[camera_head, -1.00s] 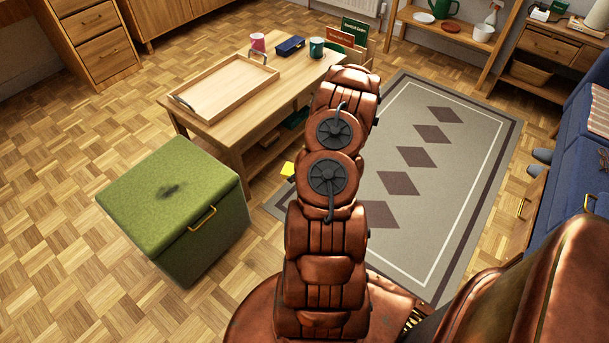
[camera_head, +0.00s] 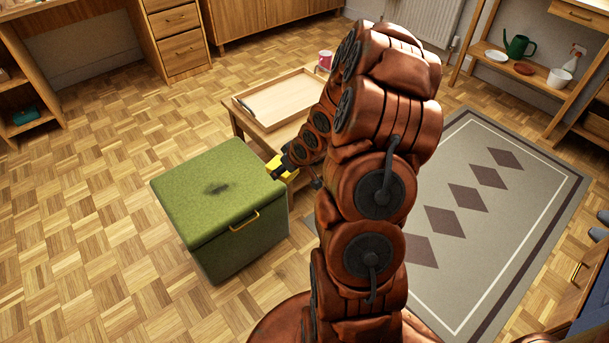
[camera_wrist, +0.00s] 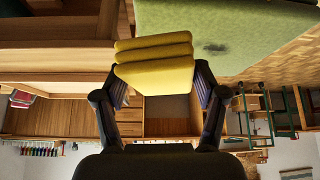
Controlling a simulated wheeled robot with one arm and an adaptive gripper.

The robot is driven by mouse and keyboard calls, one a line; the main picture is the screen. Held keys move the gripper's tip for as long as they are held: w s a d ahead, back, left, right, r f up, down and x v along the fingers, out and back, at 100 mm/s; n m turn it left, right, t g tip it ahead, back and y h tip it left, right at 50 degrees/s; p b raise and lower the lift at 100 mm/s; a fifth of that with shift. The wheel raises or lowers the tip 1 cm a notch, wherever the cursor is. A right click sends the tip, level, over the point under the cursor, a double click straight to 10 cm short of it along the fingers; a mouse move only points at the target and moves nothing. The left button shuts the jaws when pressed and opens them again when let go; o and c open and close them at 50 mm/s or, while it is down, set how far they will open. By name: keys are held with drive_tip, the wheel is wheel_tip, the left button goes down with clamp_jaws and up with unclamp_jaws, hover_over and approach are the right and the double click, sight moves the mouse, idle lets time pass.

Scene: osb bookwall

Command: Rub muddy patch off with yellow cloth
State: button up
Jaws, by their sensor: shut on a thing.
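The muddy patch (camera_head: 216,188) is a dark smudge on the top of the green storage box (camera_head: 180,205). It also shows in the wrist view (camera_wrist: 215,48), to the right of the cloth. My gripper (camera_head: 288,168) is shut on the folded yellow cloth (camera_wrist: 155,65), with a dark finger on each side of it. In the head view the cloth (camera_head: 277,169) is just right of the box's right edge, apart from the patch. My arm hides part of the gripper and cloth there.
The wooden table (camera_head: 262,142) with a wooden tray (camera_head: 280,103) and a pink mug (camera_head: 325,61) stands close behind the gripper. A grey rug (camera_head: 480,225) lies at the right. Parquet floor (camera_head: 95,230) left of the box is clear.

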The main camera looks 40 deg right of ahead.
drive_tip(key=shift+m, duration=0.4)
drive_tip(key=w+a+r, duration=0.2)
drive_tip(key=a+r, duration=0.5)
drive_tip(key=w+a+r, duration=0.2)
drive_tip(key=a+r, duration=0.5)
drive_tip(key=r, duration=0.1)
drive_tip(key=w+a+r, duration=0.3)
drive_tip(key=a+r, duration=0.4)
drive_tip(key=a, duration=0.1)
drive_tip(key=shift+a+r, duration=0.1)
drive_tip(key=shift+r, duration=0.2)
drive_tip(key=shift+a+r, duration=0.25)
drive_tip(key=shift+a, duration=0.05)
